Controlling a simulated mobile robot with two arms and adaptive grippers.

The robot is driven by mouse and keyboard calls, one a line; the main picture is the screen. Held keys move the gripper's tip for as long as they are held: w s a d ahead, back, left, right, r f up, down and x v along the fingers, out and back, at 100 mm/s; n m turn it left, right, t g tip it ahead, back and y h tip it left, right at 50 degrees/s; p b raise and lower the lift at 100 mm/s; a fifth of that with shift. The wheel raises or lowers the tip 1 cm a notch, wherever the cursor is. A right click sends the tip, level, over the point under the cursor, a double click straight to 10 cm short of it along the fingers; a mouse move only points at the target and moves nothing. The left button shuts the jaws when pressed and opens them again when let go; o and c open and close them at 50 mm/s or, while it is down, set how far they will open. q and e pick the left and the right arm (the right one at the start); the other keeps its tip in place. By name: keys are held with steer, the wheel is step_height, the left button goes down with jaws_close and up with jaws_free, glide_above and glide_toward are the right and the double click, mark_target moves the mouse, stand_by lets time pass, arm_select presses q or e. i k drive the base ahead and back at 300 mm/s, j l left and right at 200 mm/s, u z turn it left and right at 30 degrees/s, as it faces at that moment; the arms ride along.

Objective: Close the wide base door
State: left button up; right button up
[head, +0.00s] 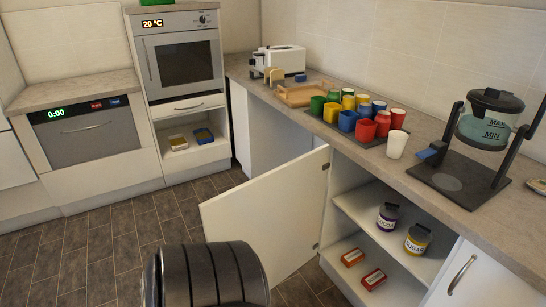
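The wide base door (268,215) is a plain white panel in the head view. It stands wide open, swung out from the counter, with its hinged side at the right against the cabinet and its free edge at the left over the floor. The open base cabinet (352,208) shows its shelf and contents to the right of the door. A dark ribbed part of my arm shows at the bottom, in front of the door's lower left part; I cannot tell whether it touches the door. Neither of my grippers is in view.
Cocoa (388,217) and sugar (417,238) jars stand on the shelf, with red boxes (373,279) below. Several coloured cups (366,130) and a coffee machine (480,140) stand on the counter. Tiled floor (110,240) lies clear left of the door.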

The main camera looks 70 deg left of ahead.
mark_target(278, 213)
steer(key=k+j, duration=0.1)
steer(key=j, duration=0.45)
steer(key=k+j, duration=0.1)
steer(key=j, duration=0.45)
steer(key=k+j+z, duration=0.1)
steer(key=j, duration=0.45)
steer(key=k+j, duration=0.15)
steer(key=j, duration=0.4)
steer(key=k+j, duration=0.15)
steer(key=j, duration=0.4)
steer(key=k+j, duration=0.1)
steer(key=j, duration=0.45)
steer(key=k+j+z, duration=0.1)
steer(key=j, duration=0.45)
steer(key=k+j, duration=0.2)
steer(key=j, duration=0.35)
